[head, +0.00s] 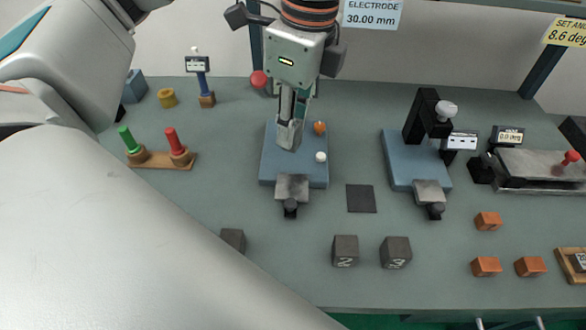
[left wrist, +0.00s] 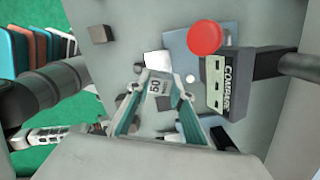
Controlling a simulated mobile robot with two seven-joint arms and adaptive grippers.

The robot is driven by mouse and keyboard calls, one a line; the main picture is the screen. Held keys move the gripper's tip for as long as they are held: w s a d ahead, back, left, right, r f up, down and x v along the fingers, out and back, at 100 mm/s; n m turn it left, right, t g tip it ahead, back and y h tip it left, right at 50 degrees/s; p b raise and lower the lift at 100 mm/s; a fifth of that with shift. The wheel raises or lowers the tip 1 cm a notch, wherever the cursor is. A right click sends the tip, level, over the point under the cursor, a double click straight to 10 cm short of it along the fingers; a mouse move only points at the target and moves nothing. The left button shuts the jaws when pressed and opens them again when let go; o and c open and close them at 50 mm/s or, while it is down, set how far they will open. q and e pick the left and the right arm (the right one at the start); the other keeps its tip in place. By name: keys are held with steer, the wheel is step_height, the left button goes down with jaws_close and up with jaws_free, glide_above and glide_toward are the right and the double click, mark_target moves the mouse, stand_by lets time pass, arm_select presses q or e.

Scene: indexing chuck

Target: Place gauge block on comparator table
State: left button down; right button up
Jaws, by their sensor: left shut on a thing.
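My left gripper (head: 291,125) points down over the left blue base plate (head: 268,172), which appears to belong to the comparator. It is shut on the gauge block (head: 287,137), a pale grey block with a 50 marking in the left wrist view (left wrist: 159,88). The teal fingers are on either side of it. I cannot tell whether the block touches what is under it. The comparator's black labelled housing (left wrist: 228,80) and red knob (left wrist: 205,38) are beside the gripper in the left wrist view. The red knob also shows behind the gripper in the head view (head: 259,79). My right gripper is not in view.
A second blue stand (head: 402,165) is to the right. A dark square (head: 361,199) lies between them. Numbered dark blocks (head: 345,251) and orange blocks (head: 487,267) are near the front.

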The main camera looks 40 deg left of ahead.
arm_select(q)
step_height(320, 180, down, 11)
steer(key=shift+f, duration=0.15)
stand_by(0.4)
steer(key=shift+f, duration=0.15)
steer(key=c, duration=1.8)
jaws_free()
steer(key=shift+o, duration=0.2)
steer(key=r, duration=0.4)
steer(key=d+r, duration=0.1)
steer(key=r, duration=0.7)
steer(key=shift+w+d+r, duration=0.15)
steer(key=shift+d, duration=0.1)
